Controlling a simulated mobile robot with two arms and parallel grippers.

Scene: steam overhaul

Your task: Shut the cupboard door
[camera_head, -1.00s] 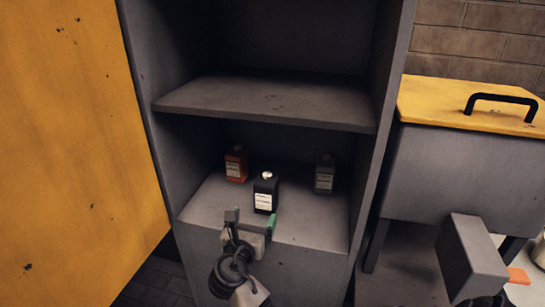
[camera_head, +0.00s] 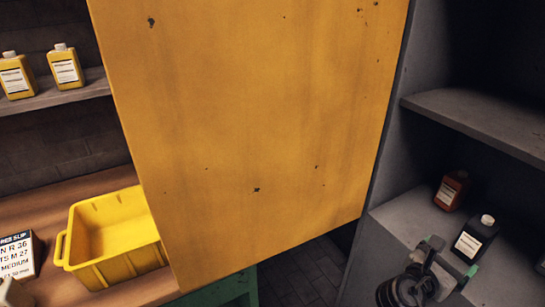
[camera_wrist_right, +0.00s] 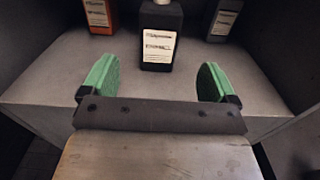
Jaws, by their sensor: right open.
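The yellow cupboard door (camera_head: 255,130) stands wide open in the middle of the head view, on the left side of the grey cupboard (camera_head: 380,165). My right gripper (camera_head: 446,258) is at the cupboard's lower shelf, away from the door. In the right wrist view it (camera_wrist_right: 157,82) is open and empty, its green pads apart. A black bottle (camera_head: 475,237) stands upright just beyond the pads and also shows in the right wrist view (camera_wrist_right: 159,38). An orange-brown bottle (camera_head: 451,190) stands behind it. My left gripper is not in view.
A yellow bin (camera_head: 105,265) and a labelled box (camera_head: 18,258) sit on a wooden bench left of the door. Two yellow bottles (camera_head: 66,68) stand on a shelf above. A grey bottle (camera_wrist_right: 223,18) is inside the cupboard. Dark floor shows below the door.

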